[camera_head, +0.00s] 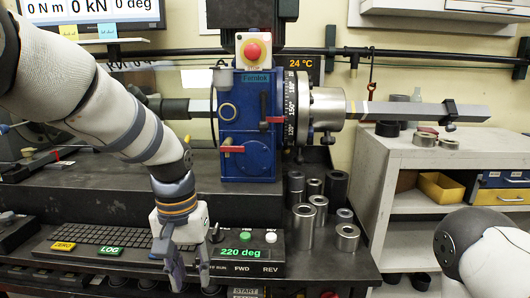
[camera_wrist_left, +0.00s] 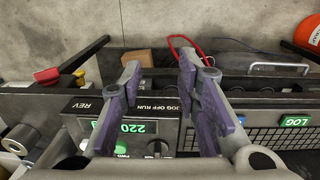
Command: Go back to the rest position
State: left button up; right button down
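My left arm comes in from the left in the head view and reaches down over the front of the bench. My left gripper (camera_head: 188,268) is open and empty, pointing down in front of the control panel (camera_head: 300,240). Its two fingers stand apart in the left wrist view (camera_wrist_left: 158,75), with the panel and its green 220 display (camera_wrist_left: 125,127) behind them. I cannot tell whether a finger touches the panel. A white and dark link of my right arm shows at the lower right of the head view; my right gripper is out of view.
The blue torque machine (camera_head: 247,125) with its long shaft stands behind. Several metal cylinders (camera_head: 305,225) stand right of the panel. A keyboard (camera_head: 105,236) lies left of the gripper. A white shelf unit (camera_head: 400,165) is at the right.

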pick_arm(q)
jog(key=s+a+f, duration=0.1)
jog(key=s+f, duration=0.2)
jog(key=f, duration=0.3)
jog(key=s+a+f+g, duration=0.1)
jog(key=s+f, duration=0.3)
jog(key=f, duration=0.3)
jog(key=s+a+f, duration=0.2)
jog(key=s+f, duration=0.1)
jog(key=f, duration=0.3)
jog(key=s+a+f, duration=0.2)
jog(key=s+f, duration=0.1)
jog(key=s, duration=0.8)
jog(key=s+a+f, duration=0.2)
jog(key=s+f, duration=0.1)
jog(key=s, duration=0.8)
jog(key=shift+s+a+f+n, duration=0.25)
jog(key=shift+s+a+n, duration=0.05)
jog(key=shift+n, duration=0.1)
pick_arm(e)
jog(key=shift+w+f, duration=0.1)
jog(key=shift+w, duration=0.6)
